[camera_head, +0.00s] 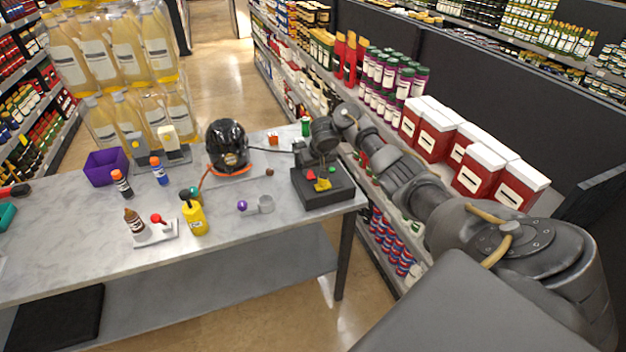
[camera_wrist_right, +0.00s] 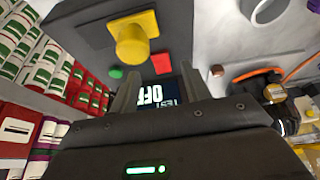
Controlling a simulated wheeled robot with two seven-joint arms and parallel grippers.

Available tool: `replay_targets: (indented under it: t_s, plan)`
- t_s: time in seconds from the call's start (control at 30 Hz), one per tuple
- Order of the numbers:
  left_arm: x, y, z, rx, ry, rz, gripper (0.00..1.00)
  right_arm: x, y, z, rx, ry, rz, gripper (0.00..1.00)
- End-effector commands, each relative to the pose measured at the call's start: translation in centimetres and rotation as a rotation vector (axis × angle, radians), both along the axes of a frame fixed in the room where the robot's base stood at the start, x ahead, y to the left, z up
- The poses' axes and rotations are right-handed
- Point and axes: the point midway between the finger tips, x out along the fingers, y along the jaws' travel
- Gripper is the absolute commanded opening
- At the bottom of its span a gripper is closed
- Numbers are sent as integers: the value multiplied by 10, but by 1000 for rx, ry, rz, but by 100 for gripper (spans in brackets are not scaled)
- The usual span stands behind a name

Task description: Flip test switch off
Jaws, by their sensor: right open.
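A dark control box (camera_head: 338,194) stands at the right end of the table, with a yellow knob (camera_head: 322,184), a red button (camera_head: 310,176) and a green button (camera_head: 333,169). In the right wrist view the yellow knob (camera_wrist_right: 133,42), green button (camera_wrist_right: 115,72) and red button (camera_wrist_right: 162,68) show on its face. A dark panel with white letters (camera_wrist_right: 160,95), seeming to read TEST and OFF upside down, shows between my fingers. My right gripper (camera_wrist_right: 158,82) is open and close over the box; contact is unclear. It also shows in the head view (camera_head: 323,155). My left gripper is out of view.
A black round machine (camera_head: 228,145) with an orange hose stands left of the box. Shelves with red-and-white containers (camera_head: 467,145) run beside my right arm.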

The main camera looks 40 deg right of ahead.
Motion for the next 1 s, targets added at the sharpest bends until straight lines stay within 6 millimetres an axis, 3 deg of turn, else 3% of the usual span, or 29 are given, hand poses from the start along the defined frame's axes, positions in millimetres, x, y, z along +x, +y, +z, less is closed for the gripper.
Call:
replay_targets:
  t_s: [0.1,0.3,0.67,1.0]
  plan:
    - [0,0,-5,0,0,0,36,7,-3,-20,-2,2,0,47]
    - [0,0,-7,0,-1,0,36,14,-5,-37,-1,1,0,47]
    - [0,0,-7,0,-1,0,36,16,-6,-41,-3,-1,1,47]
    - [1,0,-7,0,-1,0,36,16,-6,-41,-2,0,0,4]
